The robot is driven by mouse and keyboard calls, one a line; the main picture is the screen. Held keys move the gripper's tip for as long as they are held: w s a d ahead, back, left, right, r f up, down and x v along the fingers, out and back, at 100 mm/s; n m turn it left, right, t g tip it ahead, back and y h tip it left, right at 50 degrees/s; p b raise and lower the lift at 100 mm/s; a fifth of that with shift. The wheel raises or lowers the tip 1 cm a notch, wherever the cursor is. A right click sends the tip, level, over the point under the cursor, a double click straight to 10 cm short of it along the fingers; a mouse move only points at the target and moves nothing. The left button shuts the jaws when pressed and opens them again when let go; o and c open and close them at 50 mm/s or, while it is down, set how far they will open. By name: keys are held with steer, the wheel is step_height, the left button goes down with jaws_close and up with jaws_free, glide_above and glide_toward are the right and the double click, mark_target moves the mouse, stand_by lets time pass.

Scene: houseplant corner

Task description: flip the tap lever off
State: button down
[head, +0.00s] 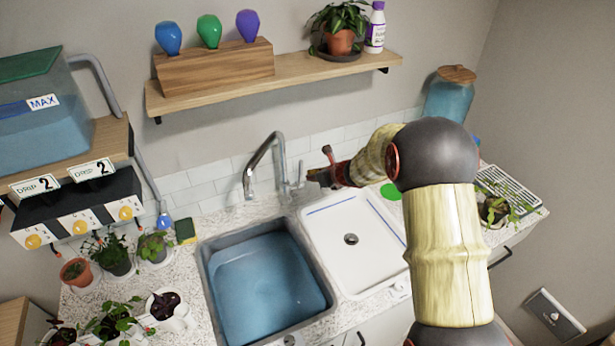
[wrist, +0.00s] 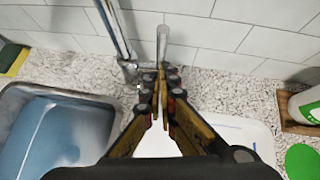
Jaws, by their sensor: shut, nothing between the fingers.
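The chrome tap (head: 278,160) stands behind the sink, its spout arching over the left basin. It also shows in the wrist view (wrist: 116,30). Its lever (wrist: 162,45) shows as a light upright bar just right of the tap. It is thin and partly hard to make out in the head view (head: 300,172). My gripper (head: 318,175) is shut and empty, just right of the tap. In the wrist view its fingertips (wrist: 160,74) are together at the lower end of the lever. I cannot tell whether they touch it.
The left basin (head: 265,285) holds blue water; the white right basin (head: 350,245) is empty. A sponge (head: 185,231) and potted plants (head: 115,255) stand left. A wooden shelf (head: 290,82) is above. A green disc (head: 390,191) and drying rack (head: 510,190) are right.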

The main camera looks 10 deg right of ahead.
steer(key=p+v, duration=0.1)
steer(key=v, duration=0.9)
steer(key=shift+r+p, duration=0.25)
steer(key=shift+p, duration=0.15)
steer(key=shift+s, duration=0.1)
